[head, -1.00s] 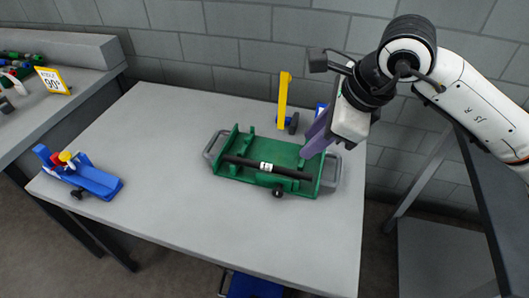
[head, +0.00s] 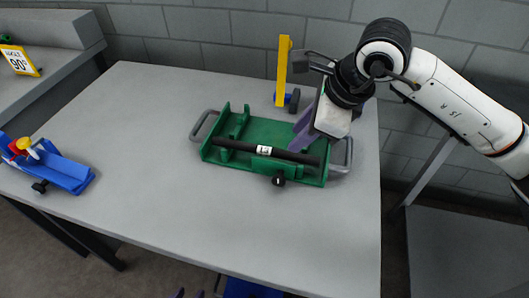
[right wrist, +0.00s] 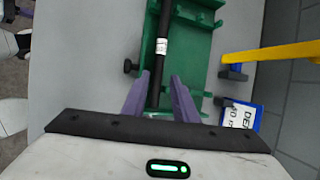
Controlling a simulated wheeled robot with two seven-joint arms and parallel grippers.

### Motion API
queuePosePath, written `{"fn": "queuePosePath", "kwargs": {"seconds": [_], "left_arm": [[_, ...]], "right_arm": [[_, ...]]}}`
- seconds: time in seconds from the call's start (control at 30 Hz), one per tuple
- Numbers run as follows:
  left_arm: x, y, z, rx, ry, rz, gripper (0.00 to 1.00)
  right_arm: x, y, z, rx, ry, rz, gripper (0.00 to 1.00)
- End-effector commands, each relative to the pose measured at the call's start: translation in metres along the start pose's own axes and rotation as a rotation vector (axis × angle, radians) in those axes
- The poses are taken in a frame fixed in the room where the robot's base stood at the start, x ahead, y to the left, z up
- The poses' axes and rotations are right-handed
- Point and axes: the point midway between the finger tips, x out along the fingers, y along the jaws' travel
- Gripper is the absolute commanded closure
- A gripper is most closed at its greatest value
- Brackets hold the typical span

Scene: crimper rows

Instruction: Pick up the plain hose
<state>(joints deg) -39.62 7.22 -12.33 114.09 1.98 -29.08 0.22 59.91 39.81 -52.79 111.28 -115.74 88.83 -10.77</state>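A black hose (head: 236,146) with a white label band lies lengthwise in a green fixture (head: 262,130) on the grey table. It also shows in the right wrist view (right wrist: 164,28). My right gripper (head: 298,144) is over the hose's right end in the head view. In the right wrist view its two purple fingers (right wrist: 160,80) stand apart, with the hose's near end between them. I cannot tell whether either finger touches it.
A yellow upright post (head: 282,72) with a dark wheel stands behind the fixture. A blue fixture (head: 60,172) with red and yellow parts sits at the table's left. A yellow-framed 90° sign (head: 19,62) stands on a side bench. The table's front middle is clear.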

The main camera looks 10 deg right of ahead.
Motion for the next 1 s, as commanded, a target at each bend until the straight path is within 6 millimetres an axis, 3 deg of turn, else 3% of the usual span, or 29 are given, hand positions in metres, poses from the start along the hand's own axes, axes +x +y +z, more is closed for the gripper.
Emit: {"fn": "queuePosePath", "kwargs": {"seconds": [0.6,0.87,1.0], "left_arm": [[-0.001,-0.002,-0.009,-0.002,0.017,-0.003,0.69],[-0.001,-0.002,-0.007,-0.002,0.013,-0.004,0.69],[-0.001,-0.002,-0.006,-0.002,0.011,-0.004,0.69]], "right_arm": [[0.071,0.004,-0.004,0.001,0.0,0.002,0.74],[0.074,0.003,-0.004,-0.001,-0.001,0.0,0.74],[0.074,0.003,-0.004,-0.001,-0.001,0.0,0.94]]}}
